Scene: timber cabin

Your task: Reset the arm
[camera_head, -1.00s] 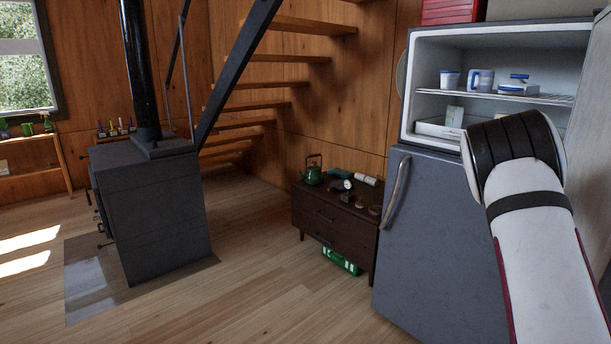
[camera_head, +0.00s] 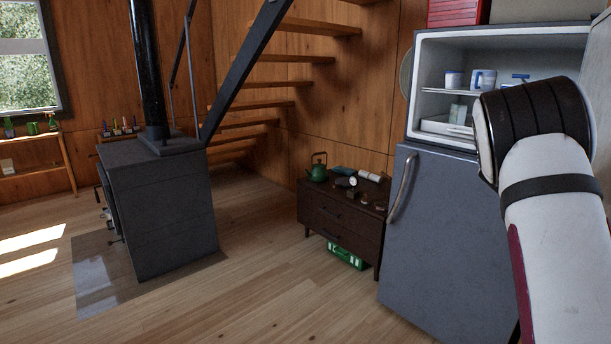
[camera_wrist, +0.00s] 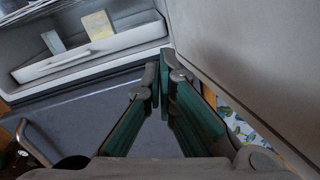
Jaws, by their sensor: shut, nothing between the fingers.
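My arm (camera_head: 548,200) stands at the right of the head view, its white and black links in front of the fridge. The gripper itself is hidden there. In the wrist view my gripper (camera_wrist: 160,85) has its green-padded fingers together at the tips, with nothing between them. It is in front of the open upper compartment of the fridge, apart from the tray inside. The grey fridge (camera_head: 440,240) has its lower door shut. The open upper door (camera_wrist: 240,60) is close on the right of the fingers in the wrist view.
White and blue containers (camera_head: 483,79) stand on the fridge shelf, above a white tray (camera_wrist: 90,50). A low dark cabinet (camera_head: 340,222) with a green kettle (camera_head: 318,170) stands left of the fridge. A black stove (camera_head: 160,210) is farther left. The floor between is clear.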

